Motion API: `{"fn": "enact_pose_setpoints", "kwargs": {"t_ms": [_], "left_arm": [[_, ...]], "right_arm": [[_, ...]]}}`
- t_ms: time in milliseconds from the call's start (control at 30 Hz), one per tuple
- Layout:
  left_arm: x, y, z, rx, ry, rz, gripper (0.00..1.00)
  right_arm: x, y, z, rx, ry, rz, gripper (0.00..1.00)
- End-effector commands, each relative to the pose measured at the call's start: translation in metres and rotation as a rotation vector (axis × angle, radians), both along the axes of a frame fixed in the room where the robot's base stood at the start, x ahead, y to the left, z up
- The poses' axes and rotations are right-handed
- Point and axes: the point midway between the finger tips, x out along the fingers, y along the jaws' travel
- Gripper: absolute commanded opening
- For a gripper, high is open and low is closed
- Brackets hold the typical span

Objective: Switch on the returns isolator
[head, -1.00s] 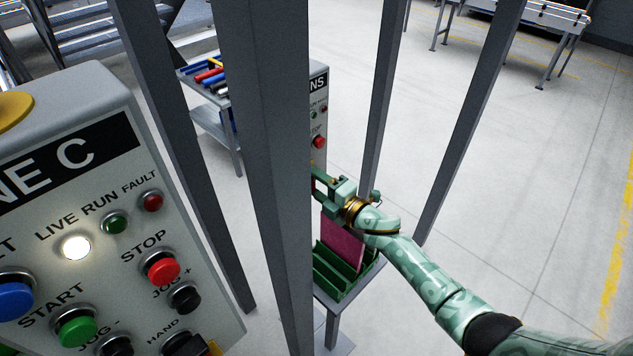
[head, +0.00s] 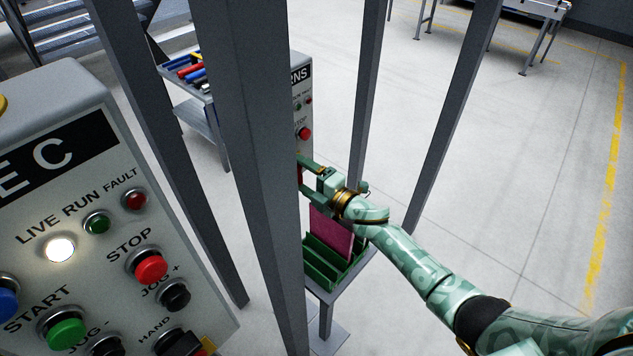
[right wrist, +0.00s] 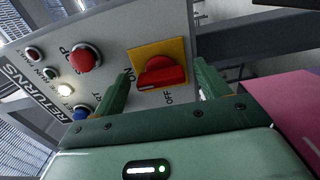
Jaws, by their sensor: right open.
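The returns panel (head: 302,119) stands behind a grey post in the head view, mostly hidden. In the right wrist view its grey face (right wrist: 113,42) fills the upper left. The isolator is a red rotary handle (right wrist: 162,74) on a yellow plate (right wrist: 150,50), marked ON and OFF. Its bar lies roughly left to right in the picture, one end toward the ON label. A white lamp (right wrist: 65,90) on the panel is lit. My right gripper (right wrist: 160,78) is open, its fingers on either side of the handle with visible gaps. In the head view this gripper (head: 303,169) is at the panel, fingertips partly hidden.
Grey posts (head: 255,150) stand between me and the panel. A nearer Line C panel (head: 80,180) fills the left. A trolley (head: 195,80) stands behind. Floor at right is clear.

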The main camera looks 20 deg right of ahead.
Motion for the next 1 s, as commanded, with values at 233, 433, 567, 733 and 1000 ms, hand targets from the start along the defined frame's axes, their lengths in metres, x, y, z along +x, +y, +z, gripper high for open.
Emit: {"fn": "enact_pose_setpoints", "kwargs": {"t_ms": [233,433,567,733,1000], "left_arm": [[0.001,0.0,0.007,-0.001,-0.002,0.0,0.38],[0.001,0.0,0.008,-0.001,-0.002,0.0,0.38],[0.001,0.0,0.007,0.0,-0.001,0.0,0.38],[0.0,0.0,0.005,0.0,-0.001,0.0,0.38],[0.0,0.0,0.005,0.0,-0.001,0.0,0.38]], "right_arm": [[-0.038,-0.026,-0.001,-0.003,0.004,-0.001,0.75],[-0.084,-0.056,-0.002,-0.002,0.005,-0.001,0.75],[-0.109,-0.073,-0.002,-0.001,0.004,-0.001,0.75],[-0.128,-0.086,-0.002,-0.001,0.003,-0.001,0.75],[-0.134,-0.09,0.0,0.0,0.001,-0.001,0.75]]}}
